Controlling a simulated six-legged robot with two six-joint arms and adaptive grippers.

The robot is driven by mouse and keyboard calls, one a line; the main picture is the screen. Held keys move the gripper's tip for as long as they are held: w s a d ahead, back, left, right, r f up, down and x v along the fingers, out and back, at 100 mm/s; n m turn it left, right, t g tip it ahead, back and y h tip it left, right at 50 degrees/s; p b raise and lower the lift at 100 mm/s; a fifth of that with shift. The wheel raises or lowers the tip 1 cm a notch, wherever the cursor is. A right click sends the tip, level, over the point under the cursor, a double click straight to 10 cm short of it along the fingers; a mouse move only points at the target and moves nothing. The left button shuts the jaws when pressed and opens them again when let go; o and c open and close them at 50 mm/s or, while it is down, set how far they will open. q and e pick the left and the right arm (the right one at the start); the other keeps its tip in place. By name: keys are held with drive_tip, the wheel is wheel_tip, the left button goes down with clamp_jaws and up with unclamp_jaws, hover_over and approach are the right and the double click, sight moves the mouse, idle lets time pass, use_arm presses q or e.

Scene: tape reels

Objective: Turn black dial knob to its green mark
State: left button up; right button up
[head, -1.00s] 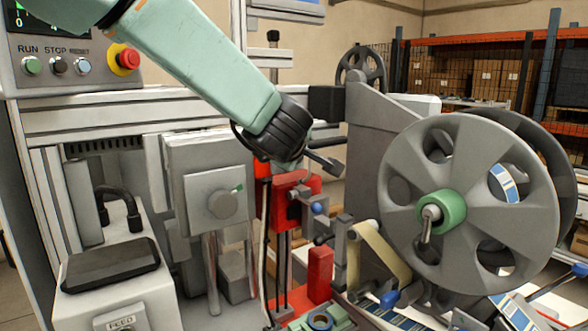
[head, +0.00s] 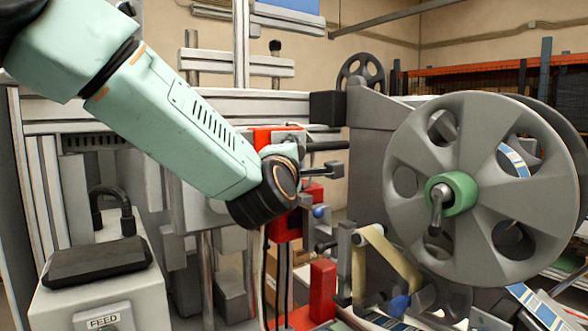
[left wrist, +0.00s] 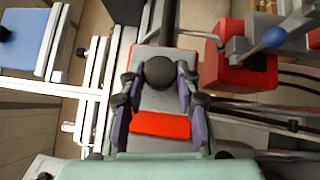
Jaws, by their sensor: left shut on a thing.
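In the left wrist view, the black dial knob (left wrist: 160,72) is a dark round knob on a pale grey plate (left wrist: 150,100). My left gripper (left wrist: 160,78) is shut on it, with one purple-sided finger on each side. A red patch (left wrist: 160,125) shows between the fingers, nearer the wrist. In the head view, my green left arm reaches in from the left, and its dark wrist joint hides the knob and the fingertips. I cannot see a green mark in either current view. My right gripper is not in view.
A red block (left wrist: 240,55) with a blue ball (left wrist: 275,37) stands close to the right of the gripper in the wrist view. A big grey reel (head: 400,130) stands at the right in the head view. A white FEED box (head: 105,290) stands at the lower left.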

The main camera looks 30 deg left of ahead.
use_arm(q)
drive_tip(key=shift+f+n+b, duration=0.35)
drive_tip(key=shift+n+b, duration=0.05)
drive_tip(key=shift+b, duration=0.1)
drive_tip(key=o, duration=0.8)
drive_tip(key=shift+c, duration=0.2)
drive_tip(key=o, duration=0.4)
drive_tip(key=shift+s+r+t, duration=0.2)
drive_tip(key=shift+t, duration=0.1)
drive_tip(key=shift+w, duration=0.15)
drive_tip(key=shift+r, duration=0.15)
